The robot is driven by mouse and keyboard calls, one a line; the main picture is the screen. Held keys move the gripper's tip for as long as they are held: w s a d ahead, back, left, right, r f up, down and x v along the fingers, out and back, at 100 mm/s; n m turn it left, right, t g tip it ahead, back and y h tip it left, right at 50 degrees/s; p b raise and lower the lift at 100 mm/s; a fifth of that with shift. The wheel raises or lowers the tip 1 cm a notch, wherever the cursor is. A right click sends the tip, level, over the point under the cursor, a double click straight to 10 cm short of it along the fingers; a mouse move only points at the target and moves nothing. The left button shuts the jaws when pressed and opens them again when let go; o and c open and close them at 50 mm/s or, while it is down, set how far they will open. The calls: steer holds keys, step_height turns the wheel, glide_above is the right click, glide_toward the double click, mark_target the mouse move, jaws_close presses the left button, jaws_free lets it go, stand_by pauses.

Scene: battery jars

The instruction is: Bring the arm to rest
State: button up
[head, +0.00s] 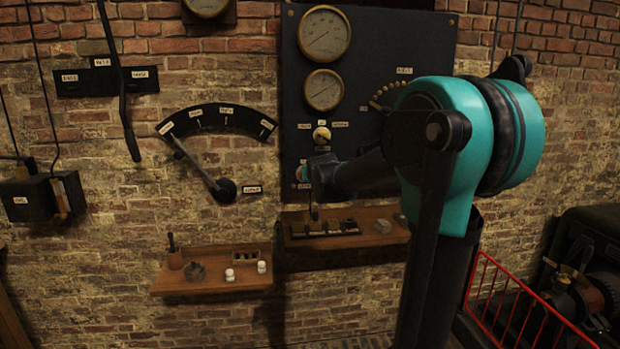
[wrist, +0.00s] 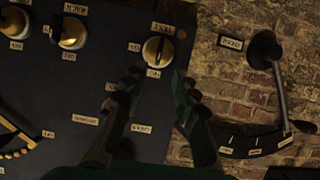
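My gripper (wrist: 155,82) is open in the wrist view, with its two dark fingers apart and nothing held between them. I cannot tell how far the tips are from the panel. In the head view my arm is raised and bent, reaching left across the lower part of the black panel (head: 400,45). The gripper end shows only in part there, in front of the panel's lower left.
A lever (head: 205,175) with a curved scale is on the brick wall left of the panel. A small wooden shelf (head: 200,287) and another shelf (head: 345,242) stick out below. A red rail (head: 530,310) and dark machinery (head: 590,290) stand at the lower right.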

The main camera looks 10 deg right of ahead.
steer(key=shift+s, duration=0.1)
steer(key=s+d+f+g, duration=0.1)
steer(key=s+f+g, duration=0.2)
steer(key=s+f, duration=0.6)
steer(key=s+d+f+g, duration=0.1)
steer(key=s+f+g, duration=0.2)
steer(key=s+f, duration=0.7)
steer(key=s+d+f+g, duration=0.1)
steer(key=s+f+g, duration=0.2)
steer(key=s+f, duration=0.7)
steer(key=s, duration=1)
steer(key=shift+s+d, duration=0.3)
steer(key=shift+d, duration=0.1)
